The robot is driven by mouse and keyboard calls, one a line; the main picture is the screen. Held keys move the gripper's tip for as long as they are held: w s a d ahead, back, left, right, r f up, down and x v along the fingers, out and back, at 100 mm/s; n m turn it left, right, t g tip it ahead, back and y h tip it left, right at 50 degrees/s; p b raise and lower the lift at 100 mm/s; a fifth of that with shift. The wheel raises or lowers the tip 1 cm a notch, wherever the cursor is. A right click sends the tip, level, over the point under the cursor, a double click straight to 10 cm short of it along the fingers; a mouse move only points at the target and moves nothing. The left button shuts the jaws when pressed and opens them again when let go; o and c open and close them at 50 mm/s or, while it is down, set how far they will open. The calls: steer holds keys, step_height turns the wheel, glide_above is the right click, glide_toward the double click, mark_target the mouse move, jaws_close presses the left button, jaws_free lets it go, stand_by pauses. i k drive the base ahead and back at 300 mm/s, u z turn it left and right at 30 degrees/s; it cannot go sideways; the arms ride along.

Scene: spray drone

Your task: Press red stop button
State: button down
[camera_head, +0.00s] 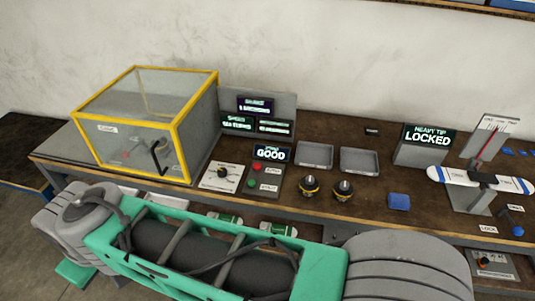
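A red button (257,168) sits on a small grey button panel (275,181) in the middle of the bench. A green button (252,183) is just below it on the same panel. Small labels beside both buttons are too small to read surely. A display (271,153) reading "GOOD" stands right behind the panel. My arm crosses the foreground as a green and grey link, in front of the bench. My gripper is not in view, and nothing of mine is seen touching the buttons.
A yellow-framed clear case (148,125) stands left of the panel, with a dial plate (221,176) between them. Two grey trays (315,155) (360,161), black-and-yellow knobs (309,187) and a blue block (399,201) lie right. A "LOCKED" sign (427,137) and propeller rig (482,178) stand further right.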

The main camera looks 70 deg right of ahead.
mark_target(256, 166)
steer(key=z, duration=2.25)
